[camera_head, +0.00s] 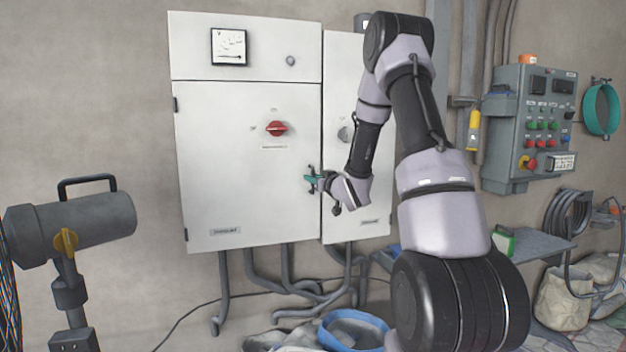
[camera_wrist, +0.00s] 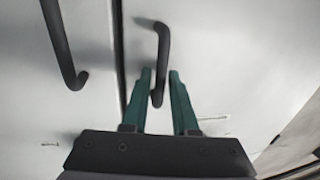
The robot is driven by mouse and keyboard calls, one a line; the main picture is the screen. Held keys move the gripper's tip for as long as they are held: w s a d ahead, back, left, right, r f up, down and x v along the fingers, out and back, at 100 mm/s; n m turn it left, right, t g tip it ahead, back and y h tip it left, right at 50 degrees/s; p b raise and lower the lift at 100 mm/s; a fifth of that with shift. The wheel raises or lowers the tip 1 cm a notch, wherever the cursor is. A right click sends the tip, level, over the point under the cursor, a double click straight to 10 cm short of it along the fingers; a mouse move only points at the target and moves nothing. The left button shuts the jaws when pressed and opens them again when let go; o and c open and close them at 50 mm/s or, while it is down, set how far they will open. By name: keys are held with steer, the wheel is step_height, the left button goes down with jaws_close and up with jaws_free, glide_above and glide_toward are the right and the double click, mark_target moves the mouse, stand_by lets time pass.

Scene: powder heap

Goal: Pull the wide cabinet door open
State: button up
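The white cabinet has a wide door (camera_head: 225,160) on the left, with a red rotary knob (camera_head: 277,128), and a narrow door (camera_head: 358,190) on the right. My gripper (camera_head: 310,180) is in front of the wide door's right edge, close to the seam. In the wrist view, a dark bar handle (camera_wrist: 163,45) stands beside the seam (camera_wrist: 121,60). Its end lies between the two teal fingers (camera_wrist: 160,73), which are apart with a visible gap at the right of the bar. A second dark handle (camera_wrist: 60,45) is across the seam.
A grey cylindrical device (camera_head: 75,225) stands at the left. A grey control box (camera_head: 535,125) and a bench (camera_head: 535,245) are at the right.

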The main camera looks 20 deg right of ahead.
steer(key=shift+w, duration=0.1)
jaws_close()
stand_by(1.4)
